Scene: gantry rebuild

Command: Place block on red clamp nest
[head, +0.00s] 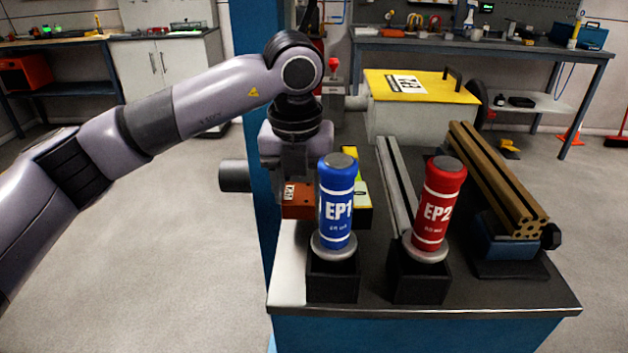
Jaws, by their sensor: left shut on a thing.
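My left gripper (296,165) points down at the left side of the bench, behind a blue EP1 bottle. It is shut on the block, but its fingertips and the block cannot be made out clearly. An orange-red body with a white label (297,200), seemingly the red clamp nest, shows directly below the gripper. The bottle partly hides it, and I cannot tell whether the block touches it. A black and yellow piece (361,190) shows just right of the gripper, partly behind the bottle. My right gripper is not in view.
The blue EP1 bottle (337,205) and red EP2 bottle (439,205) stand in black holders at the bench front. A yellow-lidded box (420,85) stands behind.

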